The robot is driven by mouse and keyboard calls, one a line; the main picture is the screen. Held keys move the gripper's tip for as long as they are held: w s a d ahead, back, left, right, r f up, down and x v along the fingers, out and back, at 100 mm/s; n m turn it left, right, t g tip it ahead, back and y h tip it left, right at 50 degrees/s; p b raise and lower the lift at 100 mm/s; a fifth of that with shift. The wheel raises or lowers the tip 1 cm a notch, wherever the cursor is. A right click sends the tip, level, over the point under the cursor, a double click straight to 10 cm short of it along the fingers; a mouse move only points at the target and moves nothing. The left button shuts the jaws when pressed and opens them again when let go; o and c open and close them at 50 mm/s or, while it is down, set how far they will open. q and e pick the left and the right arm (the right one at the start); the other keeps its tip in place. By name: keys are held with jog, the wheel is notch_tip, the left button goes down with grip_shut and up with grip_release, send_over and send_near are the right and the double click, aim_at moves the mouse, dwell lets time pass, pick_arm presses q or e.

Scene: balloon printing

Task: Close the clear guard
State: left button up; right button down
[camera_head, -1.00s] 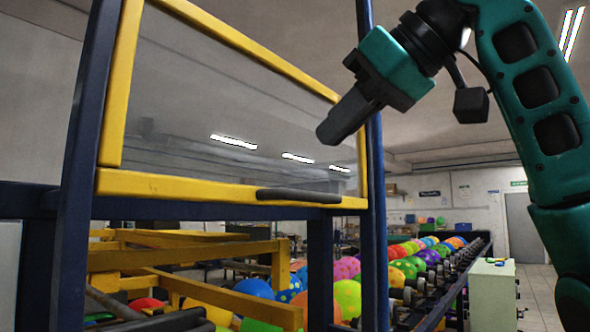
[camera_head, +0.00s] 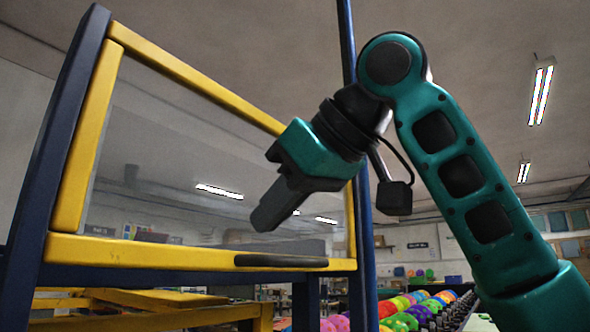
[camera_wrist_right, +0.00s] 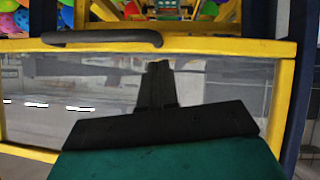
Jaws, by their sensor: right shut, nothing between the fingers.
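The clear guard (camera_head: 165,170) is a see-through panel in a yellow frame, raised between dark blue posts, with the open space of the machine below it. Its black handle (camera_head: 281,261) lies along the bottom yellow bar. The handle also shows in the right wrist view (camera_wrist_right: 102,37). My right gripper (camera_head: 264,222) is shut and empty, in front of the panel and a little above the handle. In the wrist view its fingertips (camera_wrist_right: 158,66) point toward the bottom bar, right of the handle's middle. I cannot tell whether they touch the panel. My left gripper is not in view.
Colourful balloons (camera_head: 405,315) sit in rows on a conveyor at the lower right. Yellow beams (camera_head: 150,300) cross the machine below the guard. A dark blue post (camera_head: 361,200) stands just right of the guard.

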jog(key=shift+w+f, duration=0.15)
jog(key=shift+f, duration=0.4)
jog(key=shift+w+f, duration=0.15)
jog(key=shift+f, duration=0.4)
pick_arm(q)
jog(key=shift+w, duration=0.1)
